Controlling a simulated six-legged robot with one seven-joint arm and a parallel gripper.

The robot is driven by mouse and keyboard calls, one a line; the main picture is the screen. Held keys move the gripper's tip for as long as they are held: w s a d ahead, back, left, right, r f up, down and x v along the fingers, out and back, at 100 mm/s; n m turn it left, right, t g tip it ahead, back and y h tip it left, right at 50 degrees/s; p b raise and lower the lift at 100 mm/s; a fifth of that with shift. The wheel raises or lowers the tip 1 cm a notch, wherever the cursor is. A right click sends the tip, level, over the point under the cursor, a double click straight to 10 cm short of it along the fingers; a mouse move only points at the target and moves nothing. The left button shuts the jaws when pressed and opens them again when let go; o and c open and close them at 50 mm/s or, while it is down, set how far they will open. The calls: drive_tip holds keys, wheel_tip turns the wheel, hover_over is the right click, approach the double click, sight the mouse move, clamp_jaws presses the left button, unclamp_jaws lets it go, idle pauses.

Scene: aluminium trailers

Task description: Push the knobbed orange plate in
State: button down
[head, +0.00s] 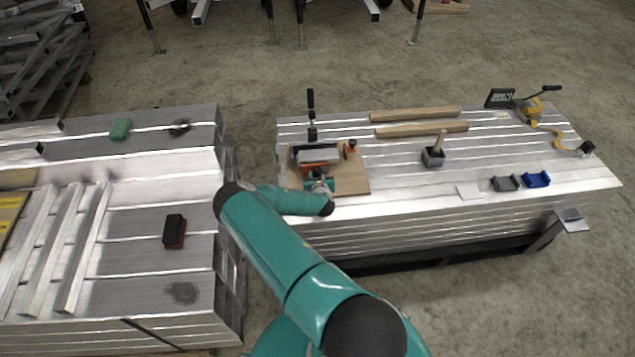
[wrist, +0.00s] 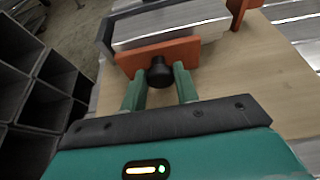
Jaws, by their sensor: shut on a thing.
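The orange plate (wrist: 186,53) stands upright at the near end of a metal block in the wrist view, with a black knob (wrist: 159,73) on its near face. My gripper (wrist: 160,82) has its two teal fingers on either side of the knob and is shut on it. In the head view my gripper (head: 319,186) is at the near side of the fixture on the wooden board (head: 352,183).
A second orange piece (head: 350,149) stands at the board's right side. A gap separates the left stack (head: 190,200).

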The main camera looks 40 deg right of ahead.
drive_tip(key=c, duration=1.1)
unclamp_jaws()
drive_tip(key=v, duration=1.3)
drive_tip(key=shift+s+a+r, duration=0.15)
drive_tip(key=shift+s+a, duration=0.05)
